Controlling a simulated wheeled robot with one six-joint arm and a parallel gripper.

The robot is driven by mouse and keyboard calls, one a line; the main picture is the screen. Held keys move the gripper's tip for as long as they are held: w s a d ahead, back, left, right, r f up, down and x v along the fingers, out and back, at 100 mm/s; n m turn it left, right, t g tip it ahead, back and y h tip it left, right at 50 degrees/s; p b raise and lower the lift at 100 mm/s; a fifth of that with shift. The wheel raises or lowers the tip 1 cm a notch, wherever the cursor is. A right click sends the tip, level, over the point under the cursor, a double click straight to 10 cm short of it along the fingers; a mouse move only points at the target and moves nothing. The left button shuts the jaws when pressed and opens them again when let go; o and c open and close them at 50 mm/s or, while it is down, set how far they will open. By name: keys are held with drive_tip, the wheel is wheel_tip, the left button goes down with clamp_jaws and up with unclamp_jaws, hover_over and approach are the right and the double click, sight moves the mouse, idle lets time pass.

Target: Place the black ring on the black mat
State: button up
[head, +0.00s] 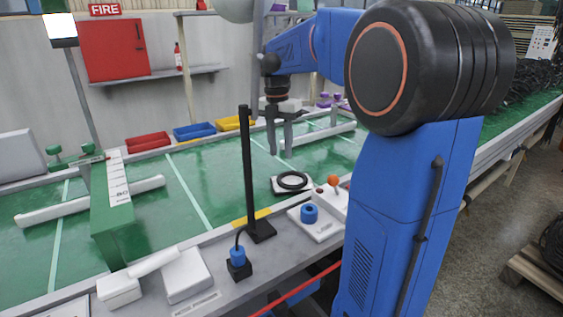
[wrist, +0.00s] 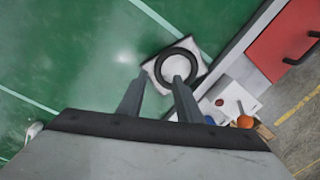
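The black ring (head: 280,181) lies flat on a white square plate (head: 278,190) on the green surface, near its front edge. In the wrist view the ring (wrist: 159,66) lies on the white plate (wrist: 149,68), just beyond my fingertips, and the right fingertip overlaps its lower edge in the picture. My gripper (head: 280,153) is above and a little behind the ring in the head view, pointing down. Its two fingers are apart with nothing between them, as the wrist view (wrist: 157,93) also shows. I cannot make out a black mat in either view.
A black post (head: 249,170) stands left of the ring. Red, blue and yellow bins (head: 194,131) line the back. Green surface left of the post is mostly clear.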

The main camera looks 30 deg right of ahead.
drive_tip(key=shift+w+r, duration=0.1)
drive_tip(key=shift+r, duration=2.25)
